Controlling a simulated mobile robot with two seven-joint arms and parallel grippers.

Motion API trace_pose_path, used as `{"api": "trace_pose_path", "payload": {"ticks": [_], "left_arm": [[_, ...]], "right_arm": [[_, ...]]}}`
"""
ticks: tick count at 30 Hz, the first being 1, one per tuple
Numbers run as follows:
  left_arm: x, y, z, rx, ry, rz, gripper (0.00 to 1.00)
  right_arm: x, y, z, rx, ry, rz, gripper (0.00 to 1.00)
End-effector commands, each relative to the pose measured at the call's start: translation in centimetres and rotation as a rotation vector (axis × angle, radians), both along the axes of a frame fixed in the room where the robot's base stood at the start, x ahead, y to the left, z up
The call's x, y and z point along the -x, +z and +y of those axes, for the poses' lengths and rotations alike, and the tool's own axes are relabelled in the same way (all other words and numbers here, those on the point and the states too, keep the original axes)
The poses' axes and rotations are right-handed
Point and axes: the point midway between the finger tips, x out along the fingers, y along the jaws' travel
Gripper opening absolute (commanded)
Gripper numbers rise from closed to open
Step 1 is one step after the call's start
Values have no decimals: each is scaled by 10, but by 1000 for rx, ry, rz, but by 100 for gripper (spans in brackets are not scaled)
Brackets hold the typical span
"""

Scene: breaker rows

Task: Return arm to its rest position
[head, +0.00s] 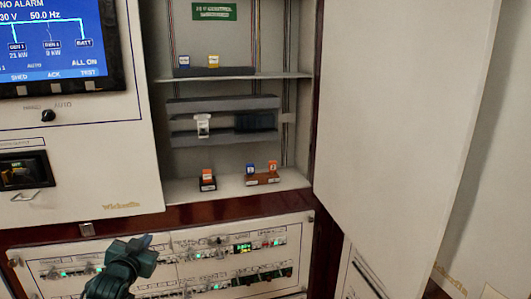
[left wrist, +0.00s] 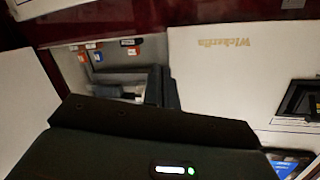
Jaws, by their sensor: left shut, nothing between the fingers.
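My left gripper (head: 146,247) is dark and comes up from the bottom left of the head view. It is shut and empty, in front of the lower breaker panel (head: 230,212) and below the open cabinet bay. My right gripper is in neither view.
The open bay has a white breaker (head: 203,126) on a dark rail, with small coloured breakers (head: 208,180) on the shelf below. An open white door (head: 400,100) stands at right. A display panel (head: 55,40) is at upper left.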

Motion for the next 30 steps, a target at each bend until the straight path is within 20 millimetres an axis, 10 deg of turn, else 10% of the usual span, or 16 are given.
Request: {"api": "trace_pose_path", "payload": {"ticks": [9,18,30], "left_arm": [[143,-132,-88,87,-132,216,0],[307,-183,-156,239,-199,417,0],[352,-184,-172,290,-203,471,0]], "right_arm": [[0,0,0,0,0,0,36],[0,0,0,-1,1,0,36],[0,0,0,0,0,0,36]]}}
